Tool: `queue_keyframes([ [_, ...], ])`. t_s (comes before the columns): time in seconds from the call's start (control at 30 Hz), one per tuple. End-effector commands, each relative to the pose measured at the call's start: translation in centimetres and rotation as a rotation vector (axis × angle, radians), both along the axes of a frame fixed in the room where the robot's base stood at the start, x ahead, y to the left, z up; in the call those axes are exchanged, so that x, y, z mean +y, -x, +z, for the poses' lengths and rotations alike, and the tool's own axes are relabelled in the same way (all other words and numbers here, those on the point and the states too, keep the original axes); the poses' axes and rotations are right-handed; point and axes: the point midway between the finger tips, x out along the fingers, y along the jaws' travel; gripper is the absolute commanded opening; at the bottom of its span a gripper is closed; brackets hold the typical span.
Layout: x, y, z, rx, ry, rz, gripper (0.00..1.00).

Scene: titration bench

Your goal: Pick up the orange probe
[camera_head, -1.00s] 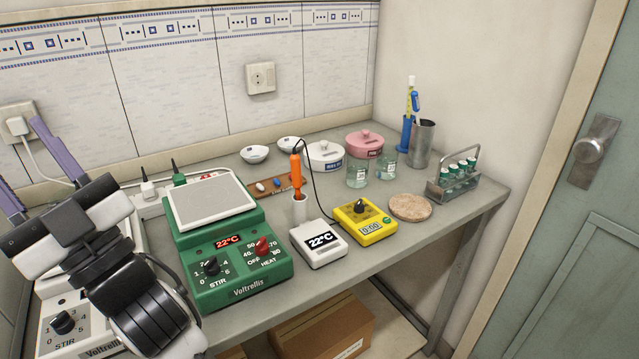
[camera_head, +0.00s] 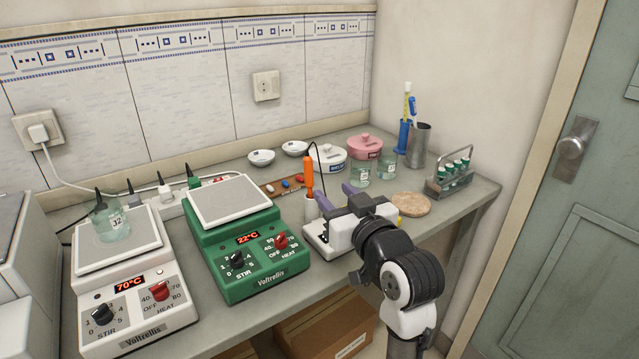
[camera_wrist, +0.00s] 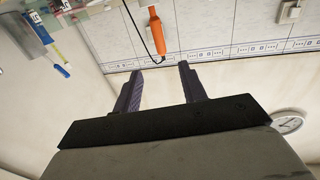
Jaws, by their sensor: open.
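The orange probe (camera_head: 308,174) stands upright in a white holder (camera_head: 312,208) on the bench, in front of the white lidded pot. A black cable runs from its top. In the wrist view the orange probe (camera_wrist: 156,31) appears at the top, beyond the fingertips and between their lines. My gripper (camera_head: 334,195) is at the bench's front, its purple fingers apart and pointing toward the probe from the right. In the wrist view my gripper (camera_wrist: 160,66) is open with nothing between its fingers. The thermometer box (camera_head: 318,240) is partly hidden by my gripper.
A green stirrer (camera_head: 262,282) stands left of the probe, and a white stirrer (camera_head: 165,320) with a flask further left. A white pot (camera_head: 331,160), a pink pot (camera_head: 365,147), jars and a cork mat (camera_head: 412,204) stand right. My arm mostly hides the yellow timer (camera_head: 400,223).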

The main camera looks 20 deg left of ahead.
Motion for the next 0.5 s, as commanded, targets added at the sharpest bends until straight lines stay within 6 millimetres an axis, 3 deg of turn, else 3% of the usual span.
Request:
queue_keyframes([
  [0.3,4.3,-4.3,0.3,0.000,0.000,0.004,0.42],
  [0.5,5.5,-5.6,0.2,-0.001,0.000,0.002,0.42],
])
